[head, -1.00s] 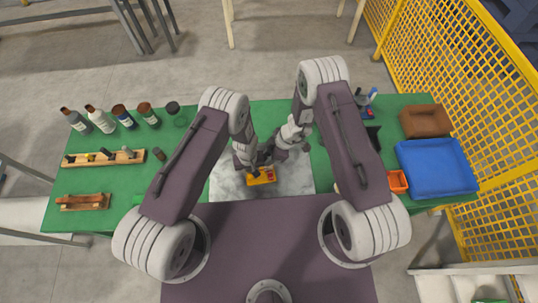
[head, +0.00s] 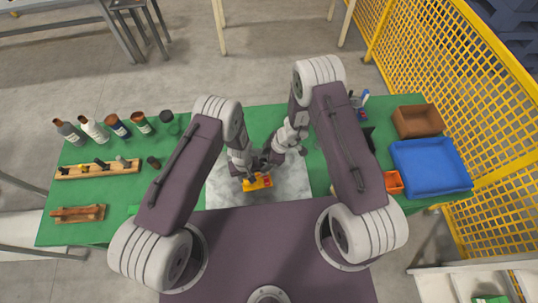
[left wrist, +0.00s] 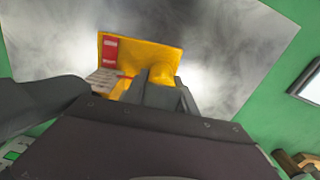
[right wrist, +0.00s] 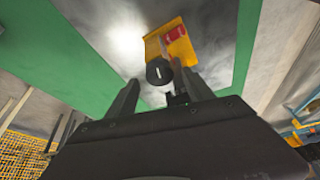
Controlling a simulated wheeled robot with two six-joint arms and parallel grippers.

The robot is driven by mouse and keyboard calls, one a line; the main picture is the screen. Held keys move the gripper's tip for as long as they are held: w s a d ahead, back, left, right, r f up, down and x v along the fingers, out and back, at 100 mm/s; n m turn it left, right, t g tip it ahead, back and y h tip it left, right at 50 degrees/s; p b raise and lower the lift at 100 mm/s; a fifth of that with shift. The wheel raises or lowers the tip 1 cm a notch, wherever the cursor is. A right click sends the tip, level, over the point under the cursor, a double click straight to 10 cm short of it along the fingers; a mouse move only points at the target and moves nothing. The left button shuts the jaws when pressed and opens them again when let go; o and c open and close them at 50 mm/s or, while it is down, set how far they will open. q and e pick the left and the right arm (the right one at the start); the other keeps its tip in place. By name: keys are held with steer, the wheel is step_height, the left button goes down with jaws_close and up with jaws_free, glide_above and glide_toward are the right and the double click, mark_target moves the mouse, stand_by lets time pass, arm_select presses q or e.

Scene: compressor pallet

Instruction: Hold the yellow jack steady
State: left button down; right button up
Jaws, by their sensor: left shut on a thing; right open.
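The yellow jack (head: 258,183) with a red part is over the grey metal plate (head: 290,185) in the head view. My left gripper (head: 247,178) is shut on the jack from its left side. In the left wrist view the jack (left wrist: 150,55) shows its red label, and a dark finger covers part of it. My right gripper (head: 268,162) is beside the jack, close to the left gripper. In the right wrist view the right gripper (right wrist: 160,92) is open, with a dark round knob (right wrist: 158,71) in front of its fingers, near the jack (right wrist: 165,42).
The green table (head: 105,205) holds several bottles (head: 93,130) and a wooden rack (head: 97,169) at left. A blue bin (head: 430,165), a brown bin (head: 415,121) and an orange bin (head: 393,182) stand at right. A yellow mesh fence (head: 440,70) rises behind them.

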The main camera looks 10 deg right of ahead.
steer(key=v, duration=1)
steer(key=shift+r, duration=0.3)
steer(key=shift+d, duration=0.15)
steer(key=s+d+f+m+t+y, duration=0.1)
steer(key=d+f+m+y, duration=0.35)
steer(key=m, duration=1.35)
steer(key=d+f+m+t+y, duration=0.1)
steer(key=d+f+m+y, duration=0.3)
steer(key=m, duration=1.4)
steer(key=shift+y, duration=0.25)
steer(key=x, duration=0.8)
steer(key=s+r+x, duration=0.1)
steer(key=x, duration=0.3)
steer(key=shift+w+a+f, duration=0.1)
steer(key=shift+w+a, duration=0.05)
steer(key=shift+a, duration=0.5)
